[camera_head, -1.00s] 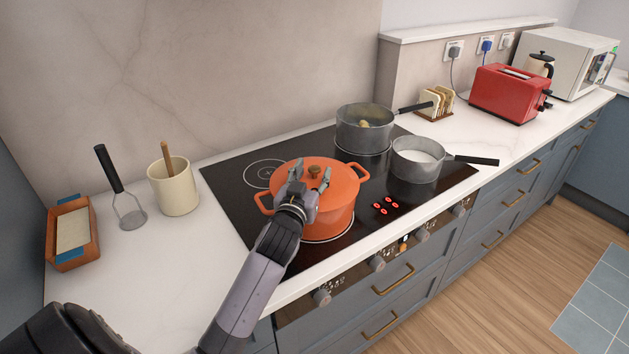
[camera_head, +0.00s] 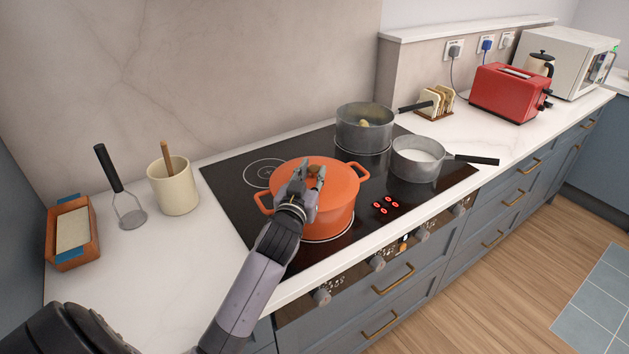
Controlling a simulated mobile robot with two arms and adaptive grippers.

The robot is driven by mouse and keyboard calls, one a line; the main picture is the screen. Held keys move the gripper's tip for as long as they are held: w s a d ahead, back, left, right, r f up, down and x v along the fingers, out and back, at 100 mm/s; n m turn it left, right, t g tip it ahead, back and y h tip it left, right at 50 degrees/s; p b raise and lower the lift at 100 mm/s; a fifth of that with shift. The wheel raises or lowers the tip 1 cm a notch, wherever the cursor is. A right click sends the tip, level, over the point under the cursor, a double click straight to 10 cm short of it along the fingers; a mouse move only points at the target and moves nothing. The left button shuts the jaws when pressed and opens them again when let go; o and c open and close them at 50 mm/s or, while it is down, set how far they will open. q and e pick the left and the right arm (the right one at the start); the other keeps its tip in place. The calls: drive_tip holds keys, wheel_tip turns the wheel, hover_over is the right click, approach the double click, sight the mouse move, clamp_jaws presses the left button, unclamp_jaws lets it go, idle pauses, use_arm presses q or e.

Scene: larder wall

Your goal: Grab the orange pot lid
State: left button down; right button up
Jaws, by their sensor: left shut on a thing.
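The orange pot lid (camera_head: 333,174) sits on the orange pot (camera_head: 340,212), which stands on the front left of the black hob. The lid has a round brown knob (camera_head: 314,170) on top, partly hidden by my gripper. My left gripper (camera_head: 312,176) reaches in from the front left and is shut on the knob. I see no gap between the lid and the pot. My right gripper is not in view.
Two grey pans stand on the hob (camera_head: 232,196): one at the back (camera_head: 366,133) and one to the right (camera_head: 413,170), handles pointing right. A utensil pot (camera_head: 174,190), a masher (camera_head: 130,212) and a loaf tin (camera_head: 85,250) stand on the left counter.

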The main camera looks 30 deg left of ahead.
use_arm(q)
drive_tip(key=shift+r, duration=0.15)
drive_tip(key=shift+r, duration=0.15)
